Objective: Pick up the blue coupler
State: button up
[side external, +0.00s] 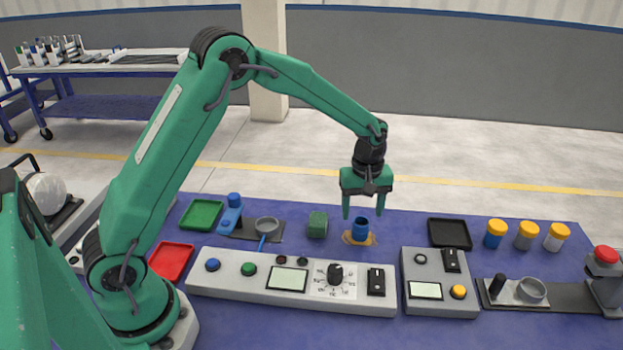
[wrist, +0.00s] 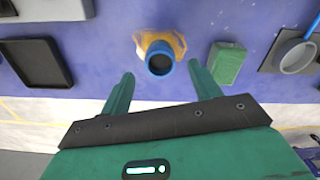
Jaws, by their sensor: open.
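The blue coupler (side external: 360,228) stands upright on an orange-tan patch (side external: 350,240) on the blue table. In the wrist view I look down into its open top; the blue coupler (wrist: 160,62) lies just beyond my fingertips, roughly centred between them. My gripper (side external: 366,215) is open and empty, with its two green fingers pointing down above and around the level of the coupler's top. In the wrist view my gripper (wrist: 156,80) has its fingers spread wider than the coupler. I cannot tell whether a finger touches it.
A green block (side external: 317,224) stands left of the coupler. A grey control panel (side external: 230,288) lies in front. A black tray (side external: 449,233) and several yellow-capped jars (side external: 527,236) are to the right. Green (side external: 201,215) and red (side external: 171,261) trays are to the left.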

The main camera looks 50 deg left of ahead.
aim_at(361, 221)
jog(key=shift+f, duration=2.3)
jog(key=c, duration=1.1)
